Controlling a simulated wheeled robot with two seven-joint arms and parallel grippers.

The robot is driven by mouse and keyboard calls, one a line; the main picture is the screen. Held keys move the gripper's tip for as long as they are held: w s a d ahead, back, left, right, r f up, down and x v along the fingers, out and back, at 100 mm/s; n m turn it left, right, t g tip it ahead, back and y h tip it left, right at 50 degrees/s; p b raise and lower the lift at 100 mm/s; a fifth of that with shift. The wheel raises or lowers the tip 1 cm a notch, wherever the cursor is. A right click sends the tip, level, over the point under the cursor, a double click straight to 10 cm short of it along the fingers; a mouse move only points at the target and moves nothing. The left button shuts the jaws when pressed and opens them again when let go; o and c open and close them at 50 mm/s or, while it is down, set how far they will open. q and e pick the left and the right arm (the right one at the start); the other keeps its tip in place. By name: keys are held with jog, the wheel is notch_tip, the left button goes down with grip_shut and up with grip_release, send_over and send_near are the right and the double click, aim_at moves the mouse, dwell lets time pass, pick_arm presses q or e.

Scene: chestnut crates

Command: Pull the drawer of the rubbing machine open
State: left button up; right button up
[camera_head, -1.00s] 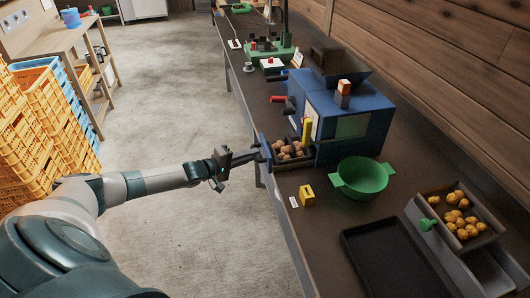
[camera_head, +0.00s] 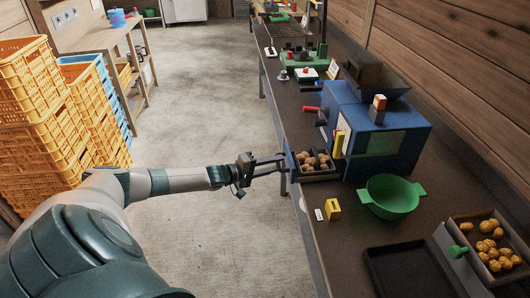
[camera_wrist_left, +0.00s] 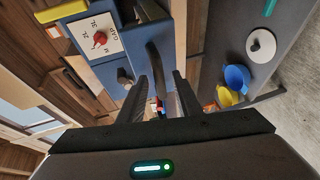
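The rubbing machine is a blue box (camera_head: 406,119) with a dark hopper on top, standing on the long bench. Its drawer (camera_head: 291,167) stands pulled out toward the left, with brown chestnuts (camera_head: 313,160) inside. My left gripper (camera_head: 284,163) is at the drawer's front, its two fingers apart. In the left wrist view, a dark handle bar (camera_wrist_left: 158,62) lies between the open fingers (camera_wrist_left: 162,80), with gaps showing. Whether a finger touches it I cannot tell. My right gripper is not in view.
A green bowl (camera_head: 391,197), a yellow block (camera_head: 333,209), a black tray (camera_head: 410,270) and a bin of yellow chestnuts (camera_head: 462,219) are on the bench nearer me. Orange crates (camera_head: 40,120) stand stacked at left. The floor between is clear.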

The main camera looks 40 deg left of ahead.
pick_arm(q)
jog(key=shift+s, duration=0.1)
jog(key=v, duration=1.7)
jog(key=shift+b, duration=0.45)
jog(key=shift+s+r, duration=0.1)
jog(key=shift+r, duration=0.05)
